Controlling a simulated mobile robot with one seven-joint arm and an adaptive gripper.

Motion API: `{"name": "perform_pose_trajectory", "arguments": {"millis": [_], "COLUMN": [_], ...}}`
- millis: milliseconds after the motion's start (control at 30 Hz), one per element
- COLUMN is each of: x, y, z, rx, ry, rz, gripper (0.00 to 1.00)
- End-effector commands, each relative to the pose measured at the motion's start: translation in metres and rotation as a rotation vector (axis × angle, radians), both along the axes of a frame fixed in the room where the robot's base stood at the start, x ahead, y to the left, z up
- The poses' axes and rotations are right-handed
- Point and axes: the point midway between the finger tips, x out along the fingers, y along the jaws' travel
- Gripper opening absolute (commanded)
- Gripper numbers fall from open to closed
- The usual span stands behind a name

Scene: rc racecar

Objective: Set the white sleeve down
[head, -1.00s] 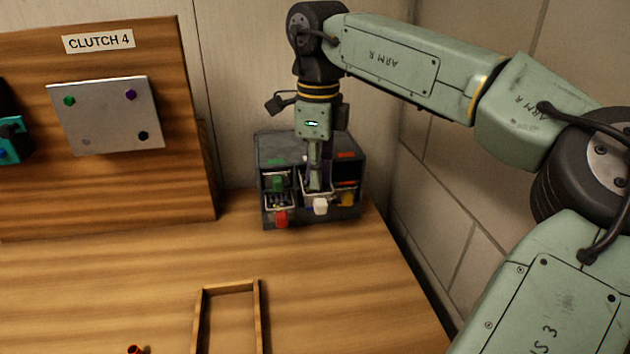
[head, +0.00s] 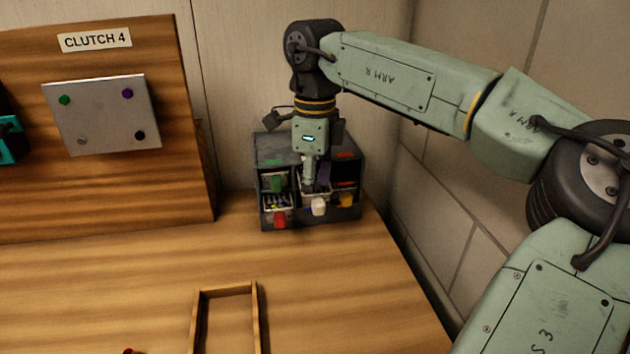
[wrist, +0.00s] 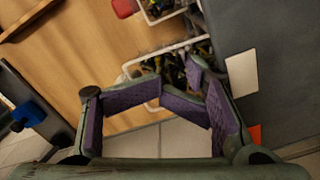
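I cannot make out a white sleeve in either view. My gripper (wrist: 176,72) reaches down into the white-rimmed middle drawer (wrist: 133,68) of a dark grey drawer cabinet (head: 270,153). Its purple-padded fingers stand apart in the wrist view. Dark and yellowish small pieces (wrist: 172,68) lie in the drawer behind the fingertips, and I see nothing clearly held. In the head view the fingertips are hidden inside this pulled-out drawer, which has a white handle (head: 318,206).
Drawers with a red handle (head: 280,221) and a yellow handle (head: 346,200) flank the middle one. A wooden frame (head: 258,310) lies on the table, with a small red piece (head: 130,351) left of it. A wall stands close on the right. The table's middle is clear.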

Motion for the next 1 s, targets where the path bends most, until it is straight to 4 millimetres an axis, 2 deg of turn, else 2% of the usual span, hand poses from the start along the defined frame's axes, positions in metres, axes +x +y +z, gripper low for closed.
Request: {"name": "perform_pose_trajectory", "arguments": {"millis": [33, 167, 500, 667, 800, 1000], "x": [-0.002, -0.001, 0.001, 0.000, 0.000, 0.000], "y": [0.000, 0.000, 0.000, -0.002, -0.002, -0.002], "z": [-0.007, 0.008, 0.087, 0.119, 0.128, 0.130], "rx": [0.000, -0.001, 0.000, -0.004, -0.004, -0.004], "ry": [0.016, 0.015, 0.007, 0.008, 0.007, 0.007], "rz": [0.006, 0.004, 0.002, 0.000, 0.000, 0.000], "gripper": [0.18, 0.18, 0.18, 0.18, 0.18, 0.18]}}
